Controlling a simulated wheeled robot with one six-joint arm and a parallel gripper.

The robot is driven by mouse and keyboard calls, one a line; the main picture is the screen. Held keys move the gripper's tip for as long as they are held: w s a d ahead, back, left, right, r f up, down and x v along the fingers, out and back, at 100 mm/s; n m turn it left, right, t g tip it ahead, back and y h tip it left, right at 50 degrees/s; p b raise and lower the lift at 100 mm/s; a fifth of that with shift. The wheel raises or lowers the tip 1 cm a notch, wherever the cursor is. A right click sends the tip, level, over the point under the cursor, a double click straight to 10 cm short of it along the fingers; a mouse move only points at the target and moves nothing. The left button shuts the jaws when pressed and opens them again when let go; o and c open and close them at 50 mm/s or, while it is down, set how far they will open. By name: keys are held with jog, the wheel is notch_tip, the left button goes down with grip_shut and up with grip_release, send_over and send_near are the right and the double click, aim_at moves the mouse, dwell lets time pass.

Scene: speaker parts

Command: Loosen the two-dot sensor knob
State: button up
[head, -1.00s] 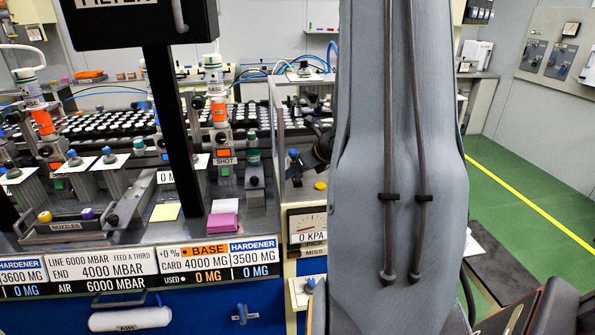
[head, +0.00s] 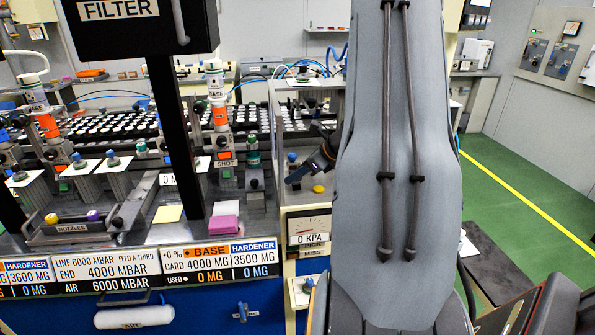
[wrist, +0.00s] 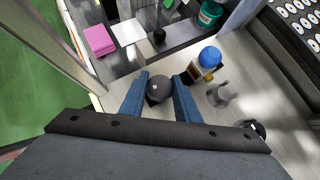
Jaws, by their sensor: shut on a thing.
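In the wrist view, my gripper (wrist: 160,96) has its two blue fingers on either side of a dark grey round knob (wrist: 159,88), shut on it. A small pale mark shows on the knob's top; I cannot make out two dots. A bright blue knob (wrist: 209,57) sits on a small block just right of the fingers, apart from them.
A grey post with a fork-like top (wrist: 220,94) stands right of my fingers. A green-capped container (wrist: 209,13) and pink pads (wrist: 98,40) lie beyond.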

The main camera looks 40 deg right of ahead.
dwell(0.4)
jog(key=o, duration=1)
jog(key=shift+o, duration=0.2)
